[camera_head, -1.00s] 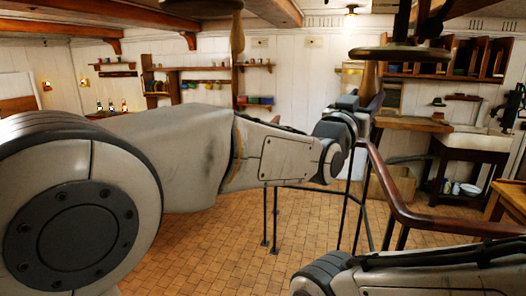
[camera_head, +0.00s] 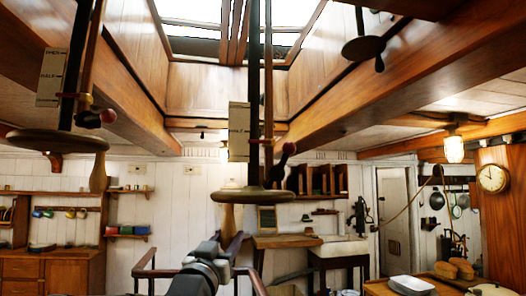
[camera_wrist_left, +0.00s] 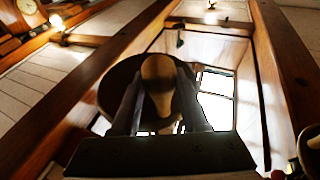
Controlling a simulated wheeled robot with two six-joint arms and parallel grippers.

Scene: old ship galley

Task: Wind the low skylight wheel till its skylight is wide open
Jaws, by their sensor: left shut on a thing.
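The low skylight wheel (camera_head: 262,196) is a dark flat wooden disc on a dark vertical shaft, near the middle of the head view. Its pale wooden handle (camera_head: 229,222) hangs below the left part of the rim. My left gripper (camera_head: 227,240) reaches up from below and is shut on this handle. In the left wrist view both fingers flank the handle (camera_wrist_left: 158,75), with the wheel (camera_wrist_left: 115,88) behind it. The skylight (camera_head: 190,45) overhead shows bright panes and dark bars; how far it is open I cannot tell. My right gripper is out of view.
A second, higher wheel (camera_head: 58,141) with its own handle (camera_head: 98,178) hangs at the left. Marked plates (camera_head: 239,131) stand beside the shafts. A red-brown handrail (camera_head: 148,272) runs below. A lamp (camera_head: 454,149) and clock (camera_head: 492,178) are at right.

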